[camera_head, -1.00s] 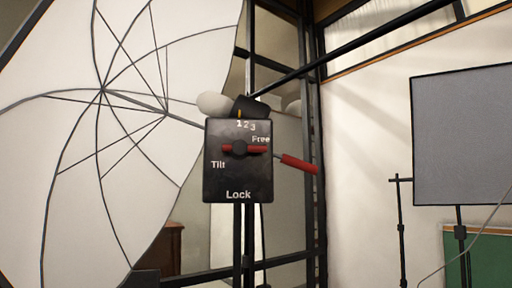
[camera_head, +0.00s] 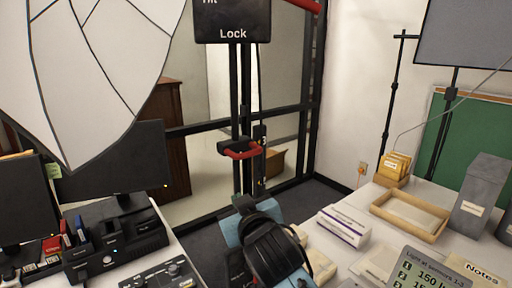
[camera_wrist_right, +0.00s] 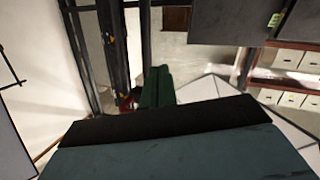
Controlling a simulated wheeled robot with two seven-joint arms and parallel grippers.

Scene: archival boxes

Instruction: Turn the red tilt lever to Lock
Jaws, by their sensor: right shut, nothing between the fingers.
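The black tilt panel (camera_head: 232,22) is cut off by the top edge of the head view; its "Lock" label and part of "Tilt" show. The end of the red tilt lever (camera_head: 303,5) shows at the top, to the right of the panel; the rest of it is out of frame. My right gripper (camera_head: 243,203) is low in front of the stand, well below the panel, shut and empty. Its closed fingers also show in the right wrist view (camera_wrist_right: 157,86). The left gripper is not in view.
The black stand (camera_head: 241,105) carries a smaller red handle (camera_head: 240,151) below the panel. A white umbrella (camera_head: 100,70) is at left. Desks hold a black device (camera_head: 115,240), a wooden tray (camera_head: 410,215) and a grey box (camera_head: 482,195). Floor shows between the desks.

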